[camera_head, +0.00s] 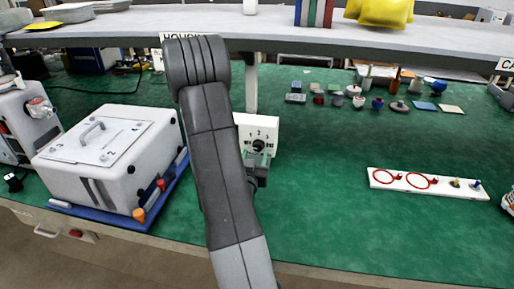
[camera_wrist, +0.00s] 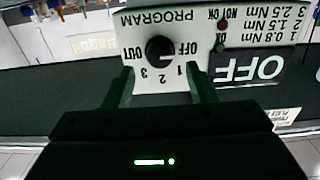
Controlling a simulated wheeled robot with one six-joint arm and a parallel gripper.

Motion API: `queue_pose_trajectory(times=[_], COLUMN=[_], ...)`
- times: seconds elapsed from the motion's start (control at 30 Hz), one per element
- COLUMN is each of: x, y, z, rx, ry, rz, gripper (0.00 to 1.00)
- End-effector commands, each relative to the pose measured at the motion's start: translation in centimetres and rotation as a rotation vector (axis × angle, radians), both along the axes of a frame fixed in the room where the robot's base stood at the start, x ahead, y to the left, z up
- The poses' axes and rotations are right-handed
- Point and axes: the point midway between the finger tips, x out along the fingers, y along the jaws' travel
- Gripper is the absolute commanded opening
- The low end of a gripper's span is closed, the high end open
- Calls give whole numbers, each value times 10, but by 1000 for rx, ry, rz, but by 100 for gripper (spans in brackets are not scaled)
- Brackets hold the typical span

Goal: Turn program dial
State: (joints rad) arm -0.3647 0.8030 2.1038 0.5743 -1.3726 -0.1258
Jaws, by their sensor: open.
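The program dial (camera_wrist: 158,48) is a round black knob on a white panel (camera_wrist: 185,20), lettered PROGRAM, OFF, 1, 2, 3 and OUT. The lettering is upside down in the wrist view. The knob's light mark seems to face OFF, but it is small. In the head view the dial (camera_head: 258,145) is partly hidden by my gripper (camera_head: 260,172) and arm. My gripper (camera_wrist: 162,88) is open in the wrist view, its two fingers apart in front of the panel, one on each side of the dial. No contact with the knob shows.
A white box (camera_head: 105,165) on a blue tray stands left of my arm. A white rack with red rings (camera_head: 425,183) lies right. Small items stand at the back right. A shelf (camera_head: 390,45) crosses above. The green table right of the panel is mostly clear.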

Motion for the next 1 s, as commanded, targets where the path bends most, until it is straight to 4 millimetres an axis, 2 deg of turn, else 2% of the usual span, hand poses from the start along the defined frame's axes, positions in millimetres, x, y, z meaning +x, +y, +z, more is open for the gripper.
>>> queue_pose_trajectory(times=[0.1,0.23,0.6,0.67,0.83,1.0], x=[19,31,37,37,37,37], y=[-5,-7,-7,-7,-7,-7], z=[1,1,0,0,0,-1], rx=[-1,-1,-1,-1,-1,4], ry=[0,-1,0,0,0,-1], rz=[-2,0,1,1,1,1], gripper=[51,51,51,41,8,7])
